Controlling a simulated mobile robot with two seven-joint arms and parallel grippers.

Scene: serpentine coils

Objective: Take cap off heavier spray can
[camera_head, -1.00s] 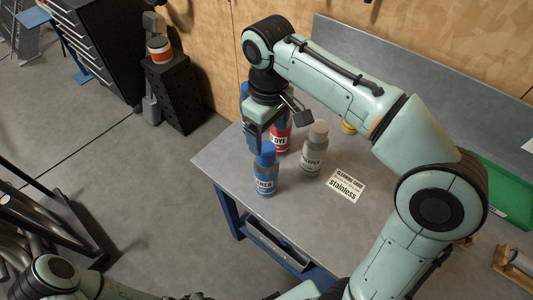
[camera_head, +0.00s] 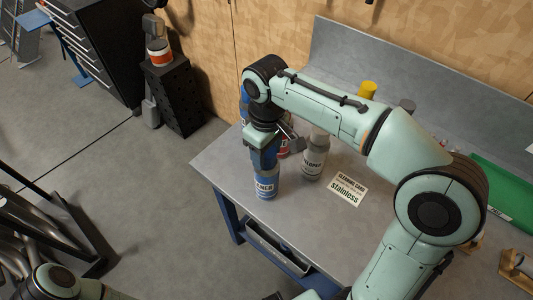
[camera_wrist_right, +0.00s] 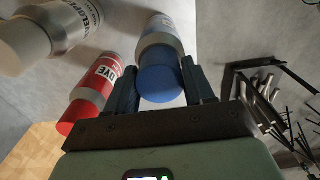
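A blue-capped spray can (camera_head: 265,186) stands upright near the left front of the grey table; its cap is hidden by my gripper in the head view. My right gripper (camera_head: 263,158) is directly above it, pointing down. In the right wrist view the blue cap (camera_wrist_right: 160,84) lies between the two open fingers (camera_wrist_right: 160,92), and I see no clear grip. A grey-capped developer can (camera_head: 314,158) stands to its right. A red dye can (camera_head: 284,147) stands behind, partly hidden by my arm; it also shows in the wrist view (camera_wrist_right: 98,86). My left gripper is out of view.
A card reading "stainless" (camera_head: 347,188) lies right of the cans. Another blue object (camera_head: 244,101) is partly hidden behind my right wrist. A yellow cylinder (camera_head: 368,89) and a grey one (camera_head: 407,105) stand farther back. A green tray (camera_head: 505,190) is at the right. The front table area is clear.

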